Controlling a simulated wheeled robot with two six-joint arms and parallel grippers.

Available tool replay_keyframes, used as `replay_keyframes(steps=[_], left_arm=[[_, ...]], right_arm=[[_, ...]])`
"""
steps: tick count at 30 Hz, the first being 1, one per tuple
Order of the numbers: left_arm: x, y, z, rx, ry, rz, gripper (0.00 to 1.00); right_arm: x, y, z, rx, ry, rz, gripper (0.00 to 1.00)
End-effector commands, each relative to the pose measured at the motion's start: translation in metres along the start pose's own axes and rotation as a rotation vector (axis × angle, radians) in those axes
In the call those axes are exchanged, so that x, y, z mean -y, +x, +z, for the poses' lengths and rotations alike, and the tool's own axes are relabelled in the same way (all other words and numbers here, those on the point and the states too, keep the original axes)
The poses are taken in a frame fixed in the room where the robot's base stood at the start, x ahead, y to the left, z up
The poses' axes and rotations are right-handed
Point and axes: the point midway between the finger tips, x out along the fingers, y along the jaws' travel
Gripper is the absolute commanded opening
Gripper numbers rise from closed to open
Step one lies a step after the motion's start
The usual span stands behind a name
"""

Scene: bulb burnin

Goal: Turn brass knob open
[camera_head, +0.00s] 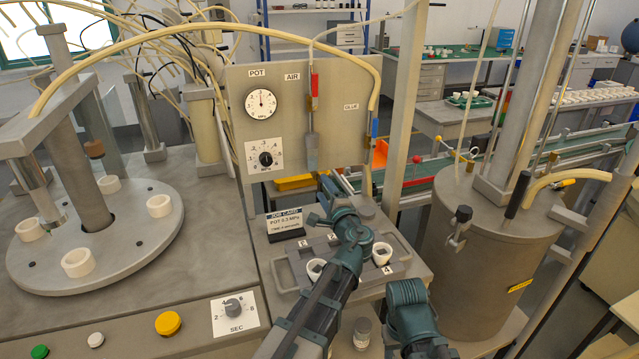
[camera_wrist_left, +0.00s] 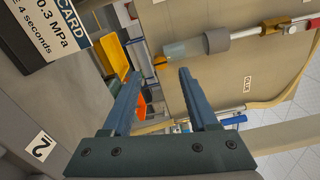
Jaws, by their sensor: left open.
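My left gripper (camera_head: 329,190) is open and empty in front of the panel's lower edge. In the left wrist view its fingers (camera_wrist_left: 155,85) are apart, with the collar beyond them to the upper right. The right gripper's fingers are not in view.
The panel (camera_head: 222,100) carries a gauge, a black pressure knob (camera_head: 265,159) and a blue-handled GLUE tool (camera_head: 375,127). Below stand a job card (camera_head: 285,222) and a tray with white cups (camera_head: 382,253). A metal tank (camera_head: 470,255) stands right; a round turntable (camera_head: 120,275) stands left.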

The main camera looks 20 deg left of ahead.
Motion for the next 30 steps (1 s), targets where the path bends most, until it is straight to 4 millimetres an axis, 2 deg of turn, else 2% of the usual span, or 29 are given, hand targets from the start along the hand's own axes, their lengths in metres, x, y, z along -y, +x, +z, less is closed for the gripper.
replay_keyframes(steps=[1,6,12,18,27,30], left_arm=[[0.0,-0.016,0.002,-0.004,0.0,-0.001,0.59],[0.0,-0.05,0.001,-0.003,0.0,0.0,0.59],[0.0,-0.076,0.001,-0.002,-0.001,0.0,0.59],[0.0,-0.087,0.0,0.0,-0.001,0.0,0.59],[0.0,-0.087,0.0,0.0,-0.001,0.0,0.59],[0.007,-0.087,0.002,0.0,-0.001,0.0,0.59]], right_arm=[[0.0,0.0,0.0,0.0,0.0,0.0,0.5],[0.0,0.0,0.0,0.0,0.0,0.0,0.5],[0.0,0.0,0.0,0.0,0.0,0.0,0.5],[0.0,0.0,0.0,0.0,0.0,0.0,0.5],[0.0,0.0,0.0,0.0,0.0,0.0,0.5],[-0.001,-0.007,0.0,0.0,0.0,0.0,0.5]])
